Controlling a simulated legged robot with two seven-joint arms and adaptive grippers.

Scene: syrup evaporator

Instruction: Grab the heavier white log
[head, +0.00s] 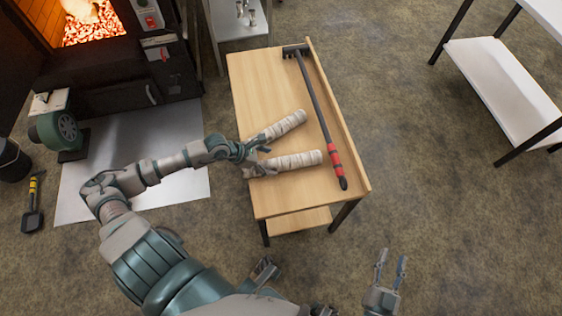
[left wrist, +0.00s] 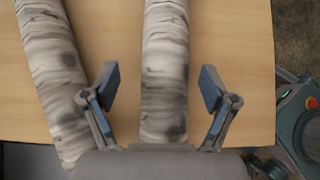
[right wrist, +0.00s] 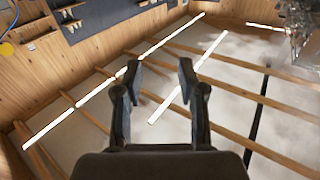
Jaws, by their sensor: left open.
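Two white birch-like logs lie on a wooden table (head: 262,88): a far log (head: 284,125) and a near log (head: 298,160). Their near-left ends lie by my left gripper (head: 262,150). In the left wrist view my left gripper (left wrist: 155,92) is open, its fingers either side of the near log (left wrist: 165,60), with a gap on each side. The far log (left wrist: 50,70) lies outside the left finger, close to it, and looks slightly thicker. Which log is heavier cannot be seen. My right gripper (head: 390,270) is open and empty, away from the table; its fingers (right wrist: 160,85) face the ceiling.
A black rake (head: 318,110) with a red grip lies along the table's raised right edge. A lit firebox (head: 88,28) is at upper left, with a green blower (head: 58,132) below it. A white shelf (head: 500,85) stands at right. Floor between table and shelf is clear.

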